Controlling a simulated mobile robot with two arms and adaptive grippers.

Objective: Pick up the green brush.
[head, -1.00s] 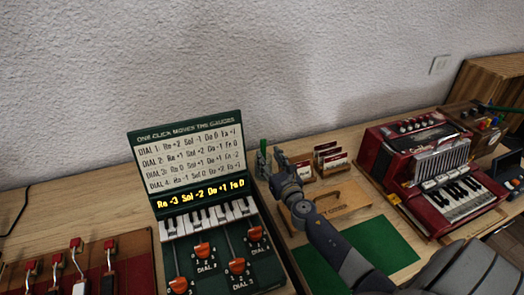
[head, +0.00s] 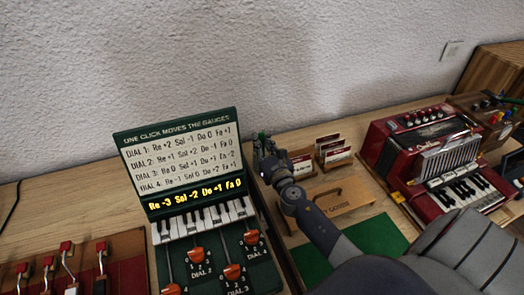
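A small upright green thing (head: 262,136), which looks like the green brush, stands just behind the dial panel's right edge. It is small and partly covered by my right gripper. My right gripper (head: 264,149) is at it, with its dark fingers around or right in front of it. I cannot tell whether the fingers touch it or how far apart they are. My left gripper is not in view.
A green panel (head: 186,222) with a text board, piano keys and orange-knobbed sliders stands left of the gripper. A red accordion (head: 404,125) stands beyond.

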